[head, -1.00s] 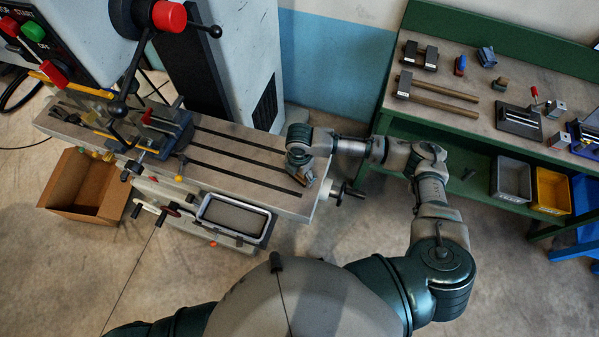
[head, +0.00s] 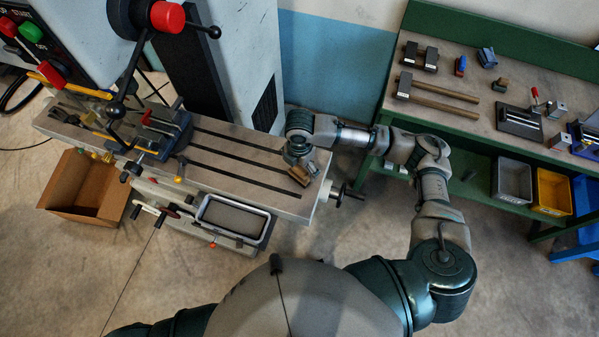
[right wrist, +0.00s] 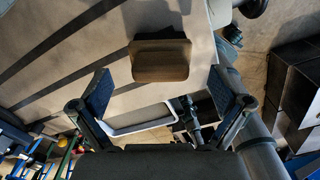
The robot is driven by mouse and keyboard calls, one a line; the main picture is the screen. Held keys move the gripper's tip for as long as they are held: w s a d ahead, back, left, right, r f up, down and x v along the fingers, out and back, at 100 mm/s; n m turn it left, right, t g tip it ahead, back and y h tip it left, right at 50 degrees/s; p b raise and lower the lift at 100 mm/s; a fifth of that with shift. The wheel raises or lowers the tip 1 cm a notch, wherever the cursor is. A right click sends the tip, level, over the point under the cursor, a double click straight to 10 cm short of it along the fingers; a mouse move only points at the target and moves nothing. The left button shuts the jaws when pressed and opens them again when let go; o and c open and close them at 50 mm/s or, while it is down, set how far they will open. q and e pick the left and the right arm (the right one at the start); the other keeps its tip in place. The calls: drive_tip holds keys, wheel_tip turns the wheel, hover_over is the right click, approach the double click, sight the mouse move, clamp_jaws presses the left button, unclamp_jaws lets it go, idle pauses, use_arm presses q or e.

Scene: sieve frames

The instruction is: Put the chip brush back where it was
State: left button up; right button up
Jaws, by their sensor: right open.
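The chip brush, as far as I can tell, is the brown wooden block (head: 299,176) lying near the right end of the grey machine table (head: 240,178). In the right wrist view the block (right wrist: 160,60) lies on the table ahead of the fingertips, centred between them, with a dark part or shadow behind it. My right gripper (head: 311,167) is right beside the block in the head view. In the right wrist view the gripper (right wrist: 160,80) is wide open, with clear gaps on both sides of the block. My left gripper is out of view.
A vise (head: 165,131) stands on the table's left part, and a grey tray (head: 234,218) sits at its front edge. A workbench (head: 455,90) at the right holds hammers and other tools. A cardboard box (head: 85,190) is on the floor. The table's slotted middle is clear.

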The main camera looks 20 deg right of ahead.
wheel_tip(320, 180, up, 6)
drive_tip(key=shift+r, duration=0.15)
idle(0.6)
